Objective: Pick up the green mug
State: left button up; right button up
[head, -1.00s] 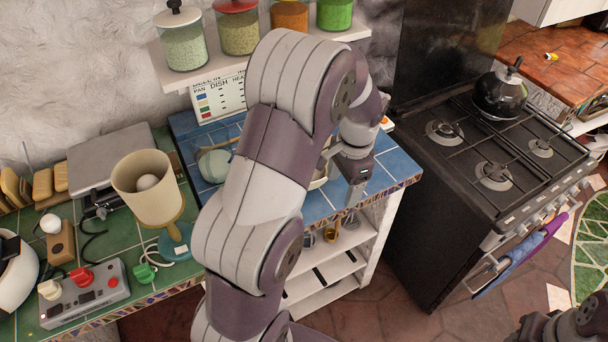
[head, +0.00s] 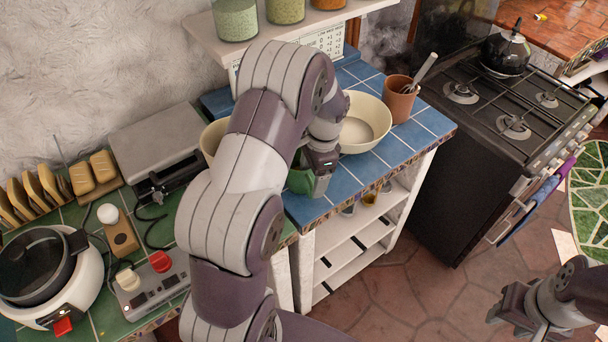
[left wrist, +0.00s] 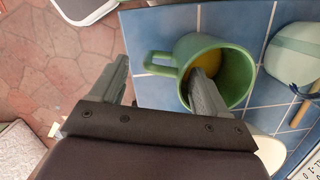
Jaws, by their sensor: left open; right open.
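The green mug (head: 300,178) stands near the front edge of the blue-tiled counter in the head view, mostly hidden behind my left gripper (head: 319,186). In the left wrist view the mug (left wrist: 238,62) shows its open mouth, with something yellow inside. My left gripper (left wrist: 160,68) is open. One finger overlaps the mug's mouth and the other is outside, with the handle between them in the picture. I cannot tell whether the fingers touch it. My right gripper (head: 518,308) is open and empty, over the floor at the lower right.
A cream bowl (head: 378,112) and a terracotta pot (head: 402,100) with utensils stand behind the mug. A pale green object (left wrist: 294,52) lies close by in the left wrist view. The stove (head: 490,125) is to the right, and the shelf (head: 300,22) is above.

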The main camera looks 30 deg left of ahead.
pick_arm(q)
jog(key=shift+s+a+f, duration=0.2)
jog(key=shift+f, duration=0.45)
jog(key=shift+s+a+f, duration=0.2)
jog(key=shift+f, duration=0.4)
jog(key=shift+w+d, duration=0.1)
jog(key=shift+d, duration=0.1)
jog(key=shift+c, duration=0.8)
jog(key=c, duration=0.6)
grip_shut()
notch_tip(320, 180, up, 7)
jog(key=shift+w+f+b, duration=0.1)
jog(key=shift+b, duration=0.45)
notch_tip(320, 180, up, 3)
jog(key=shift+f+p, duration=0.2)
jog(key=shift+p, duration=0.5)
jog(key=shift+r, duration=0.35)
pick_arm(e)
jog(key=shift+s+a+r, duration=0.15)
jog(key=shift+a+r, duration=0.05)
jog(key=shift+r, duration=0.45)
